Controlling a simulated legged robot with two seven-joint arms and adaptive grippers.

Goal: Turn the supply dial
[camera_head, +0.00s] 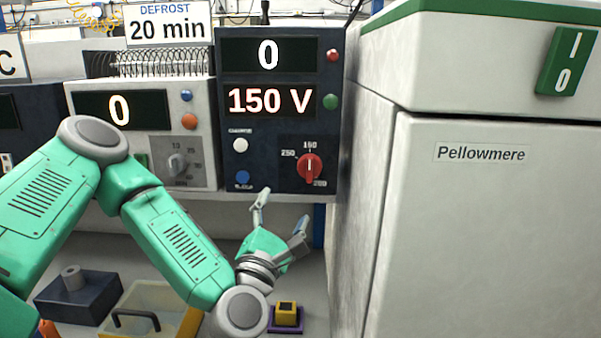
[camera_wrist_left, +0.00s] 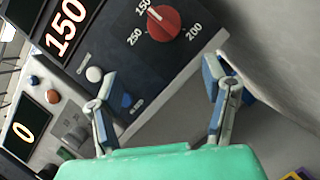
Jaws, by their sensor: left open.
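The red supply dial (camera_head: 310,168) is on the lower right of the dark blue unit (camera_head: 262,180). Its labels read 250 at left, about 150 at top and 200 at lower right, and its white mark points up to the top label. The unit's displays read 0 and 150 V. My left gripper (camera_head: 284,210) is open and empty, below the dial and apart from it. In the left wrist view the dial (camera_wrist_left: 163,22) lies ahead of the left gripper (camera_wrist_left: 160,72), beyond the gap between its fingers. My right gripper is not in view.
A white unit (camera_head: 205,150) with a grey knob (camera_head: 178,164) stands left of the dark unit. The large Pellowmere cabinet (camera_head: 480,230) stands close on the right.

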